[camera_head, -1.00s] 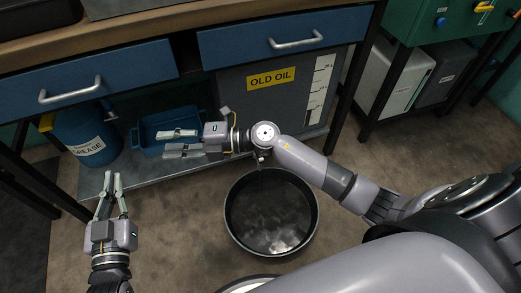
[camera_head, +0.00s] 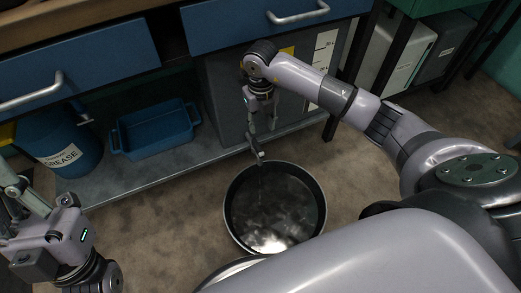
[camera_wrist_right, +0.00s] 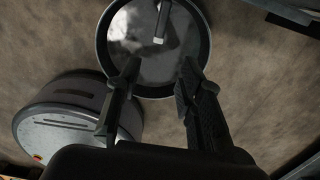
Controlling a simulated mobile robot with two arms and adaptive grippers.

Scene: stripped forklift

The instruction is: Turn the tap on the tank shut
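The grey tank (camera_head: 226,98) stands under the workbench, its label mostly hidden by my right arm. The tap (camera_head: 257,156) juts from the tank's front over a round pan (camera_head: 232,222). In the wrist view the tap (camera_wrist_right: 160,24) shows as a small grey piece over the pan (camera_wrist_right: 103,40). My right gripper (camera_head: 261,128) points down just above the tap. The wrist view shows its two fingers (camera_wrist_right: 158,65) apart, with nothing between them and the tap beyond their tips. My left gripper (camera_head: 12,200) is at the left edge, partly cut off.
A blue tray (camera_head: 155,140) and a blue grease drum (camera_head: 65,150) stand on the low shelf left of the tank. Blue drawers with handles (camera_head: 298,17) overhang the tank. White and grey boxes (camera_head: 400,60) stand at the right.

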